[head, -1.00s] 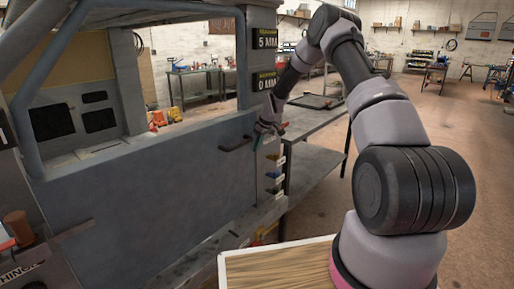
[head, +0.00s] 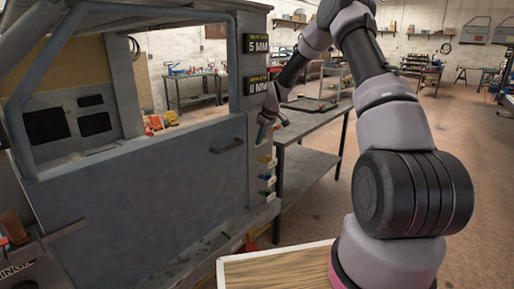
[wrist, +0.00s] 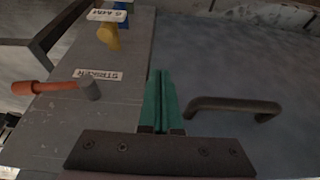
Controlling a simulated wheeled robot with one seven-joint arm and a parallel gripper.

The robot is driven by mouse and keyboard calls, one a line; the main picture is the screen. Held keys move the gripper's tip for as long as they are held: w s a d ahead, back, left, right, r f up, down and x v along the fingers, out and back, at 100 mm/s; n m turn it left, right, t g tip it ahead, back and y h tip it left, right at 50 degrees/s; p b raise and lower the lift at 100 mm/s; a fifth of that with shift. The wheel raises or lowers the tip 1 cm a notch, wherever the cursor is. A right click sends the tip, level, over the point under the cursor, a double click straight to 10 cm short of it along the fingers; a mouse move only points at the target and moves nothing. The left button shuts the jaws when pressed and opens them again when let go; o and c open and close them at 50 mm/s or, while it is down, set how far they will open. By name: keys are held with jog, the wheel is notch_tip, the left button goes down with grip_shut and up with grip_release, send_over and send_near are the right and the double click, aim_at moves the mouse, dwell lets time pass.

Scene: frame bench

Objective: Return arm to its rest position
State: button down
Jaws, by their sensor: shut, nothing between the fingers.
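My arm (head: 395,125) reaches forward and bends down to my gripper (head: 262,134) beside the post right of the door. In the wrist view my gripper's green fingers (wrist: 160,101) are pressed together, with nothing between them. The grey door (head: 140,185) fills the opening of the frame. Its dark handle (head: 227,146) is left of my gripper and apart from it; the handle also shows in the wrist view (wrist: 235,104), right of the fingers.
Two displays on the post read 5 MM (head: 257,44) and 0 MM (head: 256,85). A red-handled tool (wrist: 60,88) and a yellow piece (wrist: 109,36) are by the post labels. A grey table (head: 312,121) stands right of the post. A wood-topped surface (head: 275,269) is in front.

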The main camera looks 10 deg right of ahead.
jog(key=s+d+r+m+t+h, duration=0.1)
jog(key=s+r+m, duration=0.1)
jog(key=s+r, duration=0.9)
jog(key=s+d+r+m+h, duration=0.1)
jog(key=s+d+r+m, duration=0.15)
jog(key=s+r, duration=0.8)
jog(key=s+r+m+t, duration=0.1)
jog(key=s+r+m, duration=0.1)
jog(key=s, duration=0.5)
jog(key=s+r+m+t, duration=0.1)
jog(key=s+r+m, duration=0.2)
jog(key=s+r, duration=0.2)
jog(key=s+r+m+y, duration=0.1)
jog(key=s+r+m, duration=0.1)
jog(key=s, duration=0.8)
jog(key=shift+s+d+r+t, duration=0.15)
jog(key=shift+s+r+t, duration=0.25)
jog(key=shift+r, duration=0.3)
jog(key=shift+m, duration=0.25)
